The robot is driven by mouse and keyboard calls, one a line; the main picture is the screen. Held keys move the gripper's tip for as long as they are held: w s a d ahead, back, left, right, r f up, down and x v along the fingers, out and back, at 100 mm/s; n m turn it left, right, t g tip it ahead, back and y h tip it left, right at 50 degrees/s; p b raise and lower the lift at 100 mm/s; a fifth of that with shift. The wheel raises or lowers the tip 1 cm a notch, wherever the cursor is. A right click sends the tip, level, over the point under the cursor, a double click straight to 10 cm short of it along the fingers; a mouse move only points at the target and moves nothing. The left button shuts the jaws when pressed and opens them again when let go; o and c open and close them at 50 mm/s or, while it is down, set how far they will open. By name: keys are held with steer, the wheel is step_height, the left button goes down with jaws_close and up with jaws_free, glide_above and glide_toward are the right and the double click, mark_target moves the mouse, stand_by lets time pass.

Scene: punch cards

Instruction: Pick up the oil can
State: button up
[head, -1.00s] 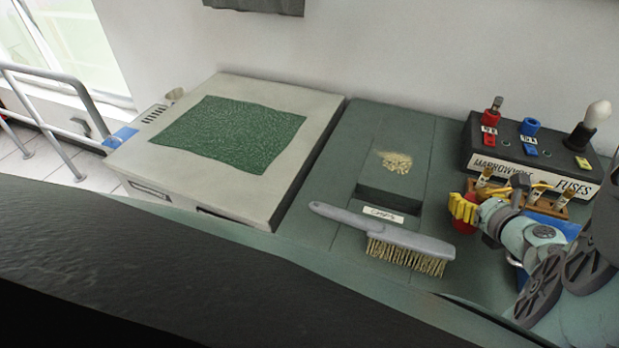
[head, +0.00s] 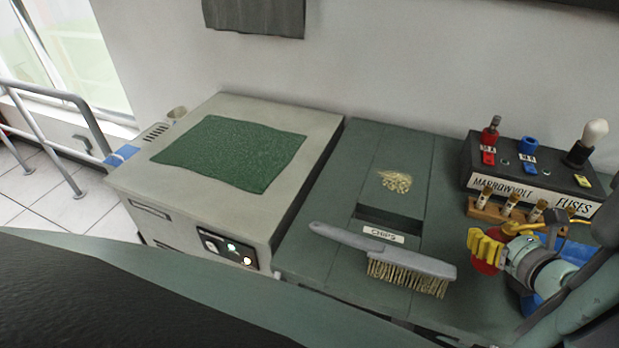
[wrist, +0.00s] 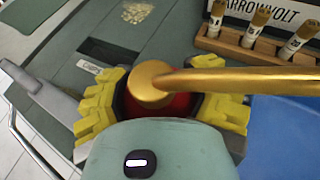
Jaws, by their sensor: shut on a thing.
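The oil can has a red body (head: 487,265) and a brass top and spout. In the wrist view its round brass cap (wrist: 150,84) and long spout (wrist: 240,80) run to the right, with a little red body showing beneath. My gripper (head: 488,248) has yellow ribbed finger pads on either side of the can and is shut on it. The pads also show in the wrist view (wrist: 163,108), left and right of the body. The can's base is hidden, so I cannot tell whether it is clear of the bench.
A wooden rack (head: 515,208) of fuses and the Marrowvolt fuse box (head: 530,180) stand behind the can. A grey brush (head: 415,265) lies to the left, beside the chips slot (head: 388,221). A blue surface (wrist: 285,130) is right of the can. A beige cabinet (head: 190,205) stands further left.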

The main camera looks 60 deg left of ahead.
steer(key=s+d, duration=0.5)
steer(key=d, duration=0.2)
steer(key=shift+r, duration=0.45)
